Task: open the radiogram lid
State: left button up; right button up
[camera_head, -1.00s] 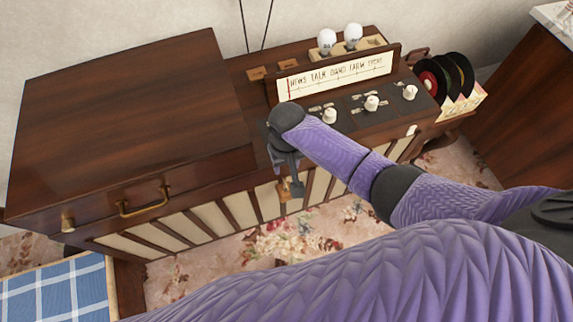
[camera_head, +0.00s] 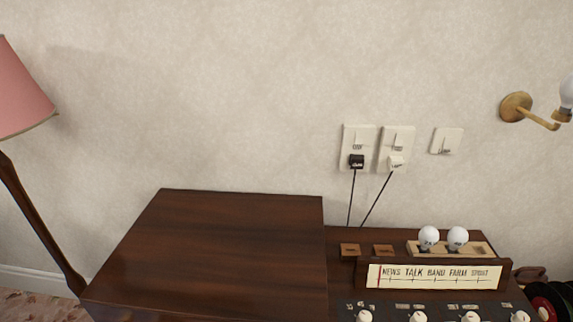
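The radiogram is a dark wooden cabinet. Its lid (camera_head: 220,255) is a broad, flat brown panel at the lower middle, and it lies shut. The lid's front edge and brass handle are below the bottom of the view. To the right is the radio part with a lit dial strip (camera_head: 433,277) and a row of white knobs (camera_head: 417,316) cut by the bottom edge. Neither of my grippers shows in the head view now.
A lamp with a pink shade (camera_head: 22,88) stands at the left. Wall sockets (camera_head: 376,150) with two cords are above the radiogram. Two white bulbs (camera_head: 443,238) stand in a wooden holder behind the dial. A brass wall light (camera_head: 529,110) is at right. The wall above the lid is bare.

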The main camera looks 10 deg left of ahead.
aim_at(190, 255)
jog(key=k+u, duration=0.15)
jog(key=u, duration=0.9)
jog(key=j+u, duration=0.15)
jog(key=j, duration=0.25)
